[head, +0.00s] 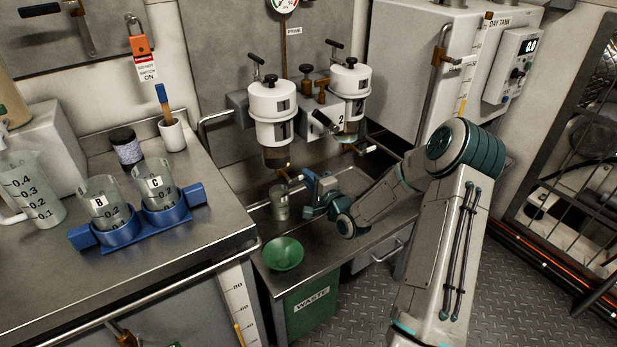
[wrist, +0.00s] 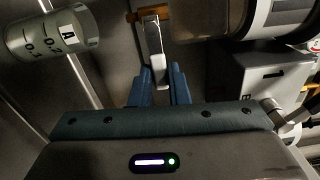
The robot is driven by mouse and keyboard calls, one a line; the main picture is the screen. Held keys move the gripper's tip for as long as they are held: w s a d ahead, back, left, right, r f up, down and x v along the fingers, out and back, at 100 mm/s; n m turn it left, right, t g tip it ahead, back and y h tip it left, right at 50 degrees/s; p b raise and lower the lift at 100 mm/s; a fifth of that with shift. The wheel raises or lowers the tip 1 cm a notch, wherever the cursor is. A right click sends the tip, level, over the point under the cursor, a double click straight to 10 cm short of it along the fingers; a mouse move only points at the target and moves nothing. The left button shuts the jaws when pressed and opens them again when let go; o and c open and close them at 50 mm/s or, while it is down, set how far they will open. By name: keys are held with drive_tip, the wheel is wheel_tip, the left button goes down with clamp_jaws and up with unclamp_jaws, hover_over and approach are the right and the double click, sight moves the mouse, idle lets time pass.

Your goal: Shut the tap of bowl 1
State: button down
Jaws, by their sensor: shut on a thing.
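Bowl 1 (head: 275,120) is a white canister marked 1, with an amber lower part, mounted on the back wall. Its brass tap (head: 281,177) is below it. In the wrist view, the brass tap body (wrist: 148,15) has a pale lever (wrist: 157,62) reaching down toward me. My gripper (wrist: 159,82) is shut on the end of this lever, a blue finger on each side. In the head view, my gripper (head: 306,186) is right of the tap, and the lever is hard to make out. Beaker A (wrist: 52,34) is left of the tap; it also shows below the tap in the head view (head: 279,205).
Bowl 2 (head: 349,90) hangs to the right, with a tilted black-ended handle in front. A green bowl (head: 283,253) sits at the front of the sink bench, above the waste bin (head: 312,306). Beakers B (head: 100,201) and C (head: 156,186) stand in a blue rack on the left counter.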

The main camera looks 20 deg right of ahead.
drive_tip(key=shift+s+f, duration=0.1)
drive_tip(key=shift+f, duration=0.25)
drive_tip(key=c, duration=1.4)
unclamp_jaws()
drive_tip(key=shift+r, duration=0.1)
drive_tip(key=p+v, duration=0.1)
drive_tip(key=v, duration=1.2)
drive_tip(key=shift+s+p, duration=0.35)
drive_tip(key=shift+p, duration=0.05)
drive_tip(key=shift+r, duration=0.15)
